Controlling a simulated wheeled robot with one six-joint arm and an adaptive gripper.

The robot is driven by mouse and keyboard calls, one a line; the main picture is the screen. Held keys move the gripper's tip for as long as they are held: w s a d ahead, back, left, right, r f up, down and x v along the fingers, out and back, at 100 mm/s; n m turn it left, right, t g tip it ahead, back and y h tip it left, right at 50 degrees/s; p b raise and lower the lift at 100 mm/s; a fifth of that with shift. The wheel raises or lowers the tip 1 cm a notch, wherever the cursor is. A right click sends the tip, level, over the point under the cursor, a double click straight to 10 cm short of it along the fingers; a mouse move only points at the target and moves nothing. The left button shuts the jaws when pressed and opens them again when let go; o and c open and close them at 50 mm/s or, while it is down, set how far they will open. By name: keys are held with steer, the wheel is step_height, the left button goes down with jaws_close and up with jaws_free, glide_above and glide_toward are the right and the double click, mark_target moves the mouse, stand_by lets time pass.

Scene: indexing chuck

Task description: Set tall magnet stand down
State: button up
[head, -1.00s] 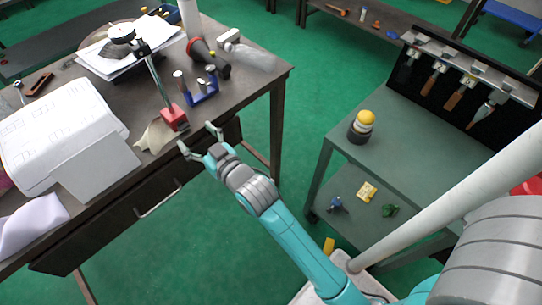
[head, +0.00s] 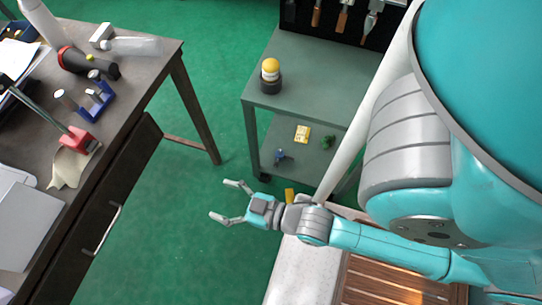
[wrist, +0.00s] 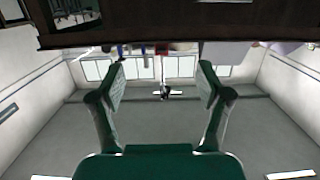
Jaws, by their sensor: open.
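The tall magnet stand shows in the head view with its red base (head: 79,139) upright on the dark workbench (head: 140,68), near the bench's right edge. My gripper (head: 226,200) is open and empty, over the green floor to the right of the bench and clear of the stand. In the wrist view the two fingers (wrist: 162,82) are spread with nothing between them.
A blue holder (head: 95,103), a red-and-black tool (head: 88,64) and a beige cloth (head: 68,168) lie near the stand. A grey cart (head: 315,75) carries a yellow-topped item (head: 270,70). Open green floor lies between bench and cart.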

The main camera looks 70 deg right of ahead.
steer(key=s+r+g, duration=0.1)
steer(key=s+r, duration=0.2)
steer(key=s, duration=1)
steer(key=shift+s, duration=0.35)
steer(key=shift+s+r, duration=0.1)
steer(key=shift+s, duration=0.15)
steer(key=shift+c, duration=1.3)
steer(key=shift+s, duration=0.1)
steer(key=c, duration=0.4)
